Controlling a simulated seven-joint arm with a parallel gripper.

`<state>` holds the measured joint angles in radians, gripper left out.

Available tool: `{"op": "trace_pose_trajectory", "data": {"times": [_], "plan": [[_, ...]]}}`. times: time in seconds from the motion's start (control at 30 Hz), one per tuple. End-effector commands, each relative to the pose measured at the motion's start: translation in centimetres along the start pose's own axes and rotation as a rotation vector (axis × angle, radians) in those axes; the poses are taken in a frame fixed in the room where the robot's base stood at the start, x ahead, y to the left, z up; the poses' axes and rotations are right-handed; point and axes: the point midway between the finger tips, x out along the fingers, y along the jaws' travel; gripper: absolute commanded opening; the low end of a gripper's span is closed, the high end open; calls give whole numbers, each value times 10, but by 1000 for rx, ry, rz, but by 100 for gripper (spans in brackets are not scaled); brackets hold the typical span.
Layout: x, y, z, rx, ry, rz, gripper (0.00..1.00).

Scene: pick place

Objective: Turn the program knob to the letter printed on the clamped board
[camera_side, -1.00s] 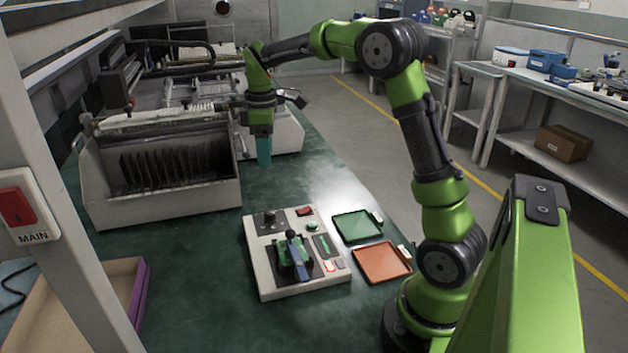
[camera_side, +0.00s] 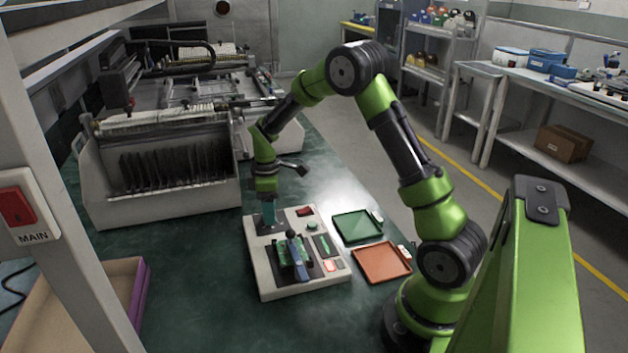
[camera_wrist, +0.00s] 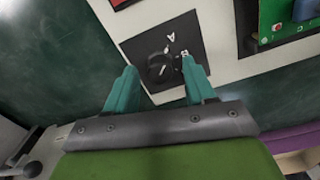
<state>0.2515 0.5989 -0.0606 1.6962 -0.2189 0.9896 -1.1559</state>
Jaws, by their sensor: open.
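The black program knob (camera_wrist: 158,68) sits on a dark square plate (camera_wrist: 190,38) with white letters around it; an A shows at the top, and another letter at the right is partly hidden by a finger. My gripper (camera_wrist: 160,66) is open, with its teal fingers on either side of the knob in the wrist view; I cannot tell whether they touch it. In the side view my gripper (camera_side: 268,222) is low over the fixture's back left corner and hides the knob. The green board (camera_side: 281,254) is clamped under a blue-handled clamp (camera_side: 296,250). Its letter is not readable.
A rack of dark boards (camera_side: 175,165) stands at the left.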

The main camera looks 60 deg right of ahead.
Motion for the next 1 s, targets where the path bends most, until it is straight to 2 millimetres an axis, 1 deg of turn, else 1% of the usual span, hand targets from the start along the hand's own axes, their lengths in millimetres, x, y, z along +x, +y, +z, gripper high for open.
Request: {"op": "trace_pose_trajectory", "data": {"times": [0.13,0.37,0.4,0.47,0.73,1.0], "plan": [[7,0,0,0,1,0,54],[7,0,0,1,1,0,54],[7,0,0,0,1,0,51],[7,0,0,0,1,0,42],[7,0,0,0,0,0,1],[7,0,0,24,0,0,0]]}}
